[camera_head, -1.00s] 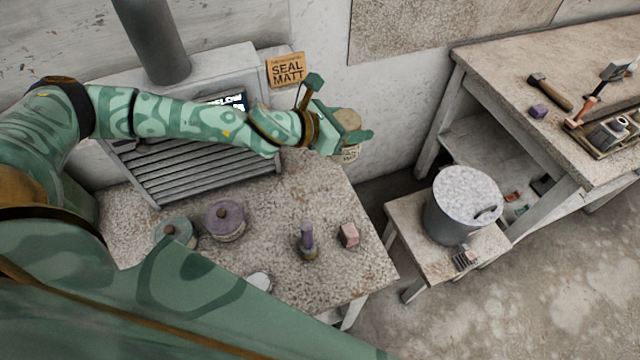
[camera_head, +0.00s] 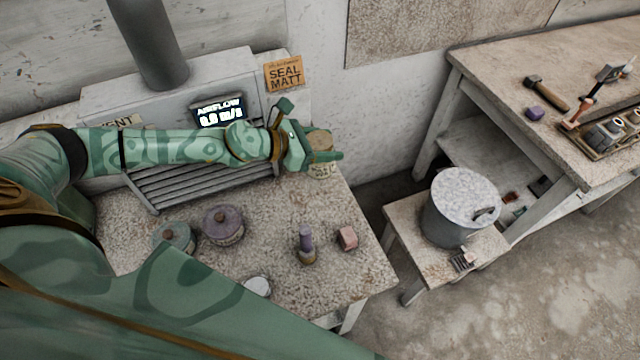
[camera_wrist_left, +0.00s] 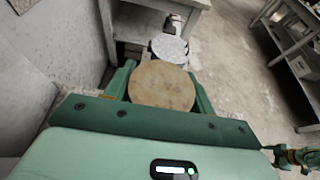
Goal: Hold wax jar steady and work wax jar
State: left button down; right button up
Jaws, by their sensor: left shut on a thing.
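The wax jar (camera_head: 321,171) is a pale labelled jar with a tan round lid, at the back right corner of the speckled bench (camera_head: 280,225). My left gripper (camera_head: 322,157) is shut around it, with a finger along its near side. I cannot tell whether the jar's base touches the bench. In the left wrist view the jar's round tan top (camera_wrist_left: 162,86) sits upright between both green fingers. A small green hand, my right gripper (camera_wrist_left: 271,149), shows at the right edge there, too small to read.
On the bench stand a purple lidded pot (camera_head: 222,224), a teal lidded pot (camera_head: 174,238), a purple-topped bottle (camera_head: 306,243) and a pink block (camera_head: 347,237). A grey bucket (camera_head: 462,207) stands on a low stool to the right.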

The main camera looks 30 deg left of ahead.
aim_at(325, 170)
pick_arm(q)
notch_tip(325, 170, down, 9)
jog(key=b, duration=0.4)
jog(key=shift+r, duration=0.2)
jog(key=shift+f, duration=0.2)
jog(key=c, duration=0.5)
grip_release()
jog(key=shift+v, duration=8.15)
